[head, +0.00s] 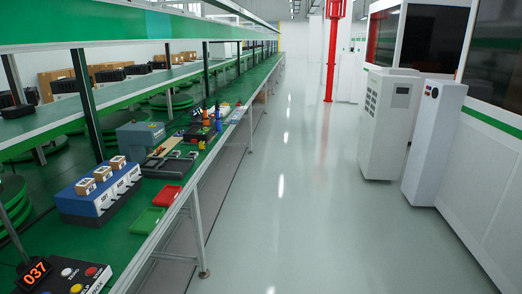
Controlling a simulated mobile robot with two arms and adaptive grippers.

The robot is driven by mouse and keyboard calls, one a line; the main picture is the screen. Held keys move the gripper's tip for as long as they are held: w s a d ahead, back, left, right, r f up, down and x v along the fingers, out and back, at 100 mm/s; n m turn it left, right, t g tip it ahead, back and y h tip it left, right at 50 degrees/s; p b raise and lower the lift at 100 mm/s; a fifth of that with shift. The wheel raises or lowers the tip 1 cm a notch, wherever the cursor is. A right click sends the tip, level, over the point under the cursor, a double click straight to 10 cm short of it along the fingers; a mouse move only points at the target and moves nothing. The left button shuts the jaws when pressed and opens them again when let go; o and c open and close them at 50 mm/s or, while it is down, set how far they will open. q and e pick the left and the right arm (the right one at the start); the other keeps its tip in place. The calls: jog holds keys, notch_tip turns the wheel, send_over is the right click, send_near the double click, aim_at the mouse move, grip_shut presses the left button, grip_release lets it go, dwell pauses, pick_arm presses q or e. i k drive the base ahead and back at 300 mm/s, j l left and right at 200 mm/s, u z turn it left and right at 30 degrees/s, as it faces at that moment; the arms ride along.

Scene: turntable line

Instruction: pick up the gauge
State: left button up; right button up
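I cannot pick out a gauge for certain in the head view; the small items on the bench are too small to tell apart. On the green bench (118,235) at the left stand a blue box with three switch-like fronts (97,199), a grey-blue machine (140,136), and a cluster of small dark and coloured items (203,129) further back. At the near left corner is an orange lit display reading 037 (33,273), beside a dark button box (78,276). Neither of my grippers shows.
Small cardboard boxes (103,172) sit on the blue box. The aisle floor (290,200) is clear. White cabinets (388,122) stand right; a red post (333,45) is further back.

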aim_at(201, 144)
jog(key=i+l+u, duration=0.45)
jog(key=i, duration=0.35)
jog(key=i+l+u, duration=0.45)
jog(key=i+l, duration=0.2)
jog(key=i, duration=0.15)
